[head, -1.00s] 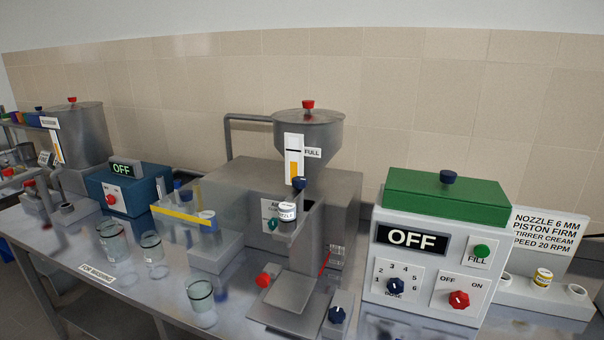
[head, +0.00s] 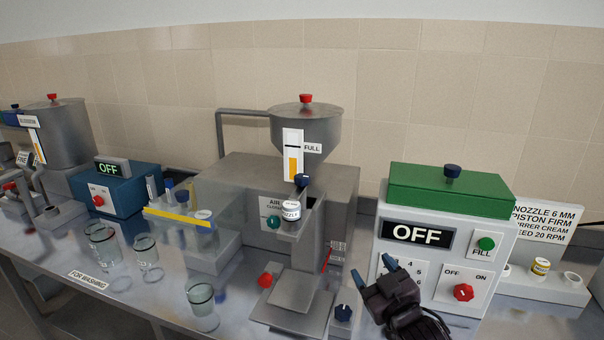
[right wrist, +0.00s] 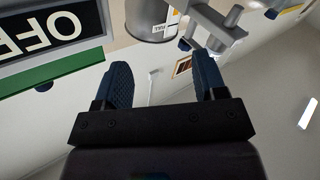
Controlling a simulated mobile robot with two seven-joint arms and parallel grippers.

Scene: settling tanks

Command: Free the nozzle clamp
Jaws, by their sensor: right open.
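The filling machine (head: 225,180) stands mid-bench with a steel hopper (head: 305,125) on top. A white labelled nozzle piece (head: 291,211) sits at its front below a dark blue knob (head: 302,180). A teal knob (head: 273,221) is beside it, and a thin red lever (head: 327,258) shows on the machine's right side. I cannot tell which part is the clamp. My right gripper (head: 374,271) is open and empty, right of the machine and in front of the control box. Its two spread fingers show in the right wrist view (right wrist: 163,82). My left gripper is not in view.
The green-topped control box (head: 415,258) reads OFF; my gripper hides part of its dial panel. A red knob (head: 265,280) and a blue knob (head: 343,312) flank the machine's foot.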

